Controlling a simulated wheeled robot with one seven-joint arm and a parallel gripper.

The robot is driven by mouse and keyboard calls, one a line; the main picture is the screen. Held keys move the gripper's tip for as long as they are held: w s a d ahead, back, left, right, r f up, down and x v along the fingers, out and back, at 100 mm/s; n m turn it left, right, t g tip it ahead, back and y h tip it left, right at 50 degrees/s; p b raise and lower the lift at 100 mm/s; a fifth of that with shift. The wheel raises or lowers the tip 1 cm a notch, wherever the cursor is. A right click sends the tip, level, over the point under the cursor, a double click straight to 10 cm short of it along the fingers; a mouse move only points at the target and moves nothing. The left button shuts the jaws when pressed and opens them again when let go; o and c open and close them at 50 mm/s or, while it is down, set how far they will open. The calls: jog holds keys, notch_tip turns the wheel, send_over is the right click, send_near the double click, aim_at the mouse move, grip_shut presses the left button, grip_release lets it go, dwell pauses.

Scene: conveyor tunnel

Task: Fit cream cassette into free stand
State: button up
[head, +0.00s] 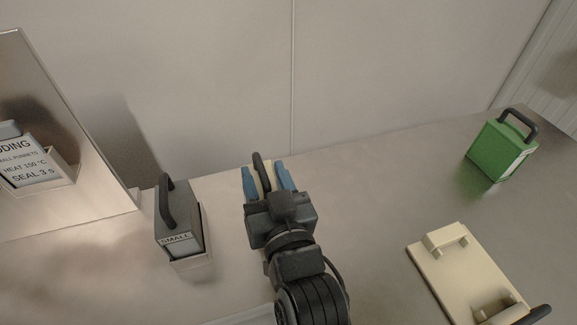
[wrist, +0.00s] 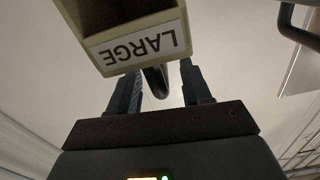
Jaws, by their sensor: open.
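The cream cassette (wrist: 138,42), labelled LARGE, is close up in the wrist view, its label upside down. Its dark handle (wrist: 155,80) reaches down between my gripper's fingers. In the head view my gripper (head: 269,177) has its blue fingertips on either side of the dark handle (head: 261,170); it is open, and I cannot tell whether a finger touches the handle. Most of the cassette is hidden behind my gripper in the head view. A cream base plate with raised blocks (head: 447,272) lies at the lower right; I cannot tell whether this is the free stand.
A grey cassette labelled SMALL (head: 180,228) stands in a pale holder left of my gripper. A green cassette (head: 497,150) stands at the far right. The metal surface between my gripper and the green cassette is clear.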

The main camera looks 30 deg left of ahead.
jog(key=shift+r, duration=0.65)
notch_tip(320, 180, up, 3)
jog(key=shift+r, duration=0.1)
jog(key=d+r, duration=0.6)
jog(key=d, duration=0.5)
jog(key=shift+d+r+b, duration=0.3)
jog(key=shift+d+b, duration=0.05)
jog(key=shift+b, duration=0.1)
